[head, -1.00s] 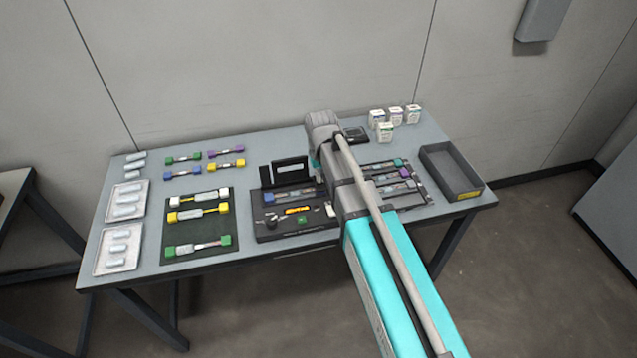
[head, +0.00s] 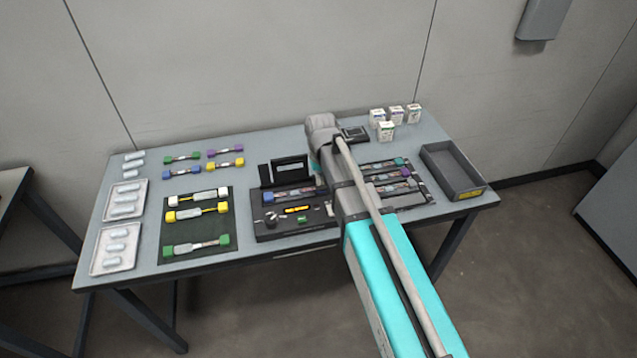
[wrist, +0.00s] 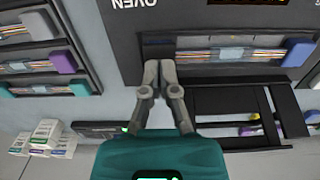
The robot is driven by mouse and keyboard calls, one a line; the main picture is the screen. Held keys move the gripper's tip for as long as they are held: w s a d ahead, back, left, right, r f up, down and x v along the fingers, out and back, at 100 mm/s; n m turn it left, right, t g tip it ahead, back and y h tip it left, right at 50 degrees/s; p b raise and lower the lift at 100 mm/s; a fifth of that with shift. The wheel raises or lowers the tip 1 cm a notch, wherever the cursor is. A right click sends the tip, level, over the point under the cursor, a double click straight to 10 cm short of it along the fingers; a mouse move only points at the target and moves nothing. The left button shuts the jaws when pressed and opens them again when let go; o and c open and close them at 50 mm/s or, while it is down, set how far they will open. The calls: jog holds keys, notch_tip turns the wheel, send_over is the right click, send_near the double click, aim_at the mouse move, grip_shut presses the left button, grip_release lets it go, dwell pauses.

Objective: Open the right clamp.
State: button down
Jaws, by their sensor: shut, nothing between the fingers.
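The dark splicer (head: 262,233) stands at the table's middle, partly hidden by my arm in the head view. Contact is unclear. My gripper's fingers are hidden in the head view.
The splicer's raised lid (head: 265,177) stands behind the slot. A rack (wrist: 85,55) of coloured fibre pieces is close beside the splicer. An open dark bin (head: 453,172) and small white boxes (head: 386,132) stand to the right. A dark mat (head: 197,240) lies left.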

jog(key=shift+w+a+r, duration=0.1)
jog(key=shift+w, duration=0.25)
dwell(0.9)
jog(key=shift+w+r+p, duration=0.25)
jog(key=shift+r+p, duration=0.5)
jog(key=shift+p, duration=0.1)
dwell(0.3)
notch_tip(320, 180, up, 8)
jog(key=w+p, duration=0.2)
jog(key=p, duration=0.6)
jog(key=shift+w+a, duration=0.35)
jog(key=shift+a, duration=0.1)
jog(key=shift+f, duration=0.1)
dwell(0.6)
jog(key=s+d+m, duration=0.3)
jog(key=s+d, duration=1.4)
jog(key=d, duration=0.3)
